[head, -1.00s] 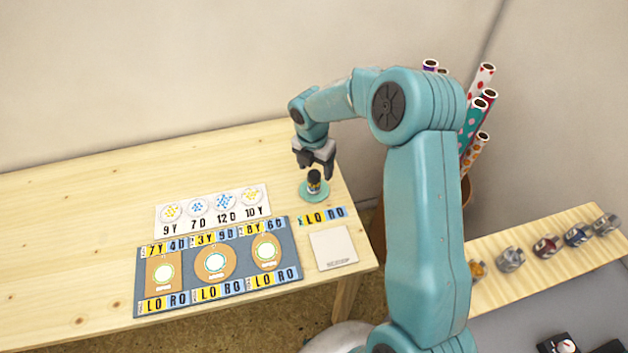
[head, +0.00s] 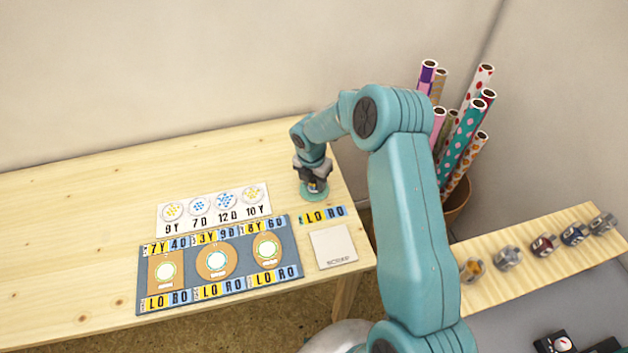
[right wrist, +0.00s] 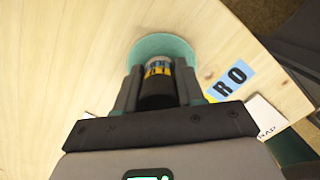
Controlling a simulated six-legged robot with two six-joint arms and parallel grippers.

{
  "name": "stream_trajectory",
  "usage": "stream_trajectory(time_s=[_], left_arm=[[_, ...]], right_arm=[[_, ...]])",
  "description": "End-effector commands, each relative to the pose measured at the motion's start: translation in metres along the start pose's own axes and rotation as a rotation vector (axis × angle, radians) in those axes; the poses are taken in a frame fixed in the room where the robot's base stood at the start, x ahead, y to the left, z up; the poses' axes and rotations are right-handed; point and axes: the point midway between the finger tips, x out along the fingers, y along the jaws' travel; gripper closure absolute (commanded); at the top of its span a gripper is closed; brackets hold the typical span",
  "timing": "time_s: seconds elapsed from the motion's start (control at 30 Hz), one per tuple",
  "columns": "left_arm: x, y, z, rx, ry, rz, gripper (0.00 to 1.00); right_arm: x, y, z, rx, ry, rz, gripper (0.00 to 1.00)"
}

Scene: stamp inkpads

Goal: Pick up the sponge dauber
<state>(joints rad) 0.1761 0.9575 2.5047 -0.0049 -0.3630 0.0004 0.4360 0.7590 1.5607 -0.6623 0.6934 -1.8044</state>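My right gripper (right wrist: 159,68) is down at the dauber, with one finger on each side. No gap shows between the fingers and its sides, so it looks shut on the dauber. In the head view, my right gripper (head: 316,184) hides most of the dauber. My left gripper is not in view.
A grey-blue board (head: 222,292) with stamped tags and a white dot card (head: 213,208) lie left of the saucer. A label strip (head: 323,215) and a scrap pad (head: 333,247) lie in front. A shelf with several small jars (head: 508,258) stands at right.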

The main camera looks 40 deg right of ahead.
Motion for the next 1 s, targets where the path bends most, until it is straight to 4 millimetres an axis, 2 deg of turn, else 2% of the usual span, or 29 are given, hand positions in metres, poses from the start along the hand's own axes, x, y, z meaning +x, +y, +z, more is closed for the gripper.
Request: stream_trajectory(time_s=[0.37, 0.53, 0.67, 1.0], left_arm=[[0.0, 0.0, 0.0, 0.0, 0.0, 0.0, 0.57], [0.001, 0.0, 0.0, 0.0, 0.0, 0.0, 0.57], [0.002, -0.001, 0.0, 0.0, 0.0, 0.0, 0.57], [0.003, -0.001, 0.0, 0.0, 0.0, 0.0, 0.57]], right_arm=[[-0.002, 0.0, 0.0, 0.0, -0.001, 0.0, 0.92], [-0.017, 0.001, 0.003, 0.002, -0.002, 0.003, 0.92], [-0.044, 0.001, 0.006, 0.003, -0.004, 0.004, 0.92], [-0.147, 0.001, 0.018, 0.001, -0.003, 0.006, 0.92]])
